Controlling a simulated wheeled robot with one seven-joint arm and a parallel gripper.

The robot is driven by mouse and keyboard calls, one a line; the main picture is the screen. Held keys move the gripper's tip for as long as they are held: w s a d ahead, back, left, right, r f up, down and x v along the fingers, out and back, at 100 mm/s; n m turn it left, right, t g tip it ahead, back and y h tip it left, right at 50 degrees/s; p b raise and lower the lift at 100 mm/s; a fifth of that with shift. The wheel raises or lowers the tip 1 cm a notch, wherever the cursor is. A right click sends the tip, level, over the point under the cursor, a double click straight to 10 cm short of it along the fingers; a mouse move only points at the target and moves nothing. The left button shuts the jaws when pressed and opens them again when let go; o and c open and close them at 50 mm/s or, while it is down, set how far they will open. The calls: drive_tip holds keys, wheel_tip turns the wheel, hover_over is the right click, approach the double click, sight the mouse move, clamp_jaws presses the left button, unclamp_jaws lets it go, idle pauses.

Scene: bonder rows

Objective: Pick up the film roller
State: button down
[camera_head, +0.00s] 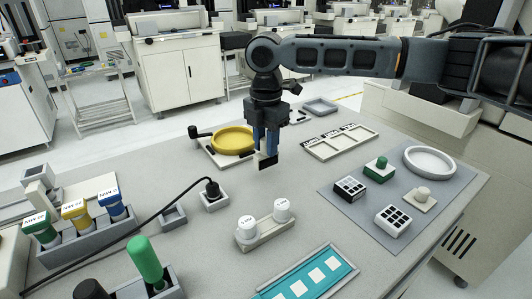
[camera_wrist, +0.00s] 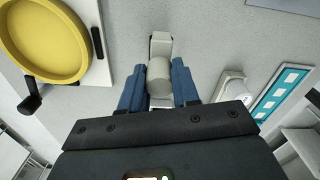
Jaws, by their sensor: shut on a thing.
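My gripper (camera_head: 265,153) is over the middle of the grey table, pointing down. Its two blue fingers are shut on a pale grey cylinder with lighter block-like ends, which I take to be the film roller (camera_wrist: 158,70). In the wrist view the gripper (camera_wrist: 159,82) has one finger on each side of the cylinder. In the head view only a small dark and pale piece shows at the fingertips. The fingers hide the rest, and I cannot tell whether the roller is clear of the tabletop.
A yellow round dish (camera_head: 232,139) on a white base stands close behind left. A black-capped socket with a cable (camera_head: 212,191) is front left. Two white-capped pots (camera_head: 282,210) sit in front, near a teal strip tray (camera_head: 342,278). A grey mat (camera_head: 400,238) with small blocks lies right.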

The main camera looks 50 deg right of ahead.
drive_tip(key=s+d+r, duration=0.5)
drive_tip(key=d+r, duration=0.2)
drive_tip(key=d, duration=0.3)
drive_tip(key=shift+s+r+b, duration=0.4)
drive_tip(key=c, duration=1.4)
unclamp_jaws()
drive_tip(key=shift+d, duration=0.1)
drive_tip(key=c, duration=0.4)
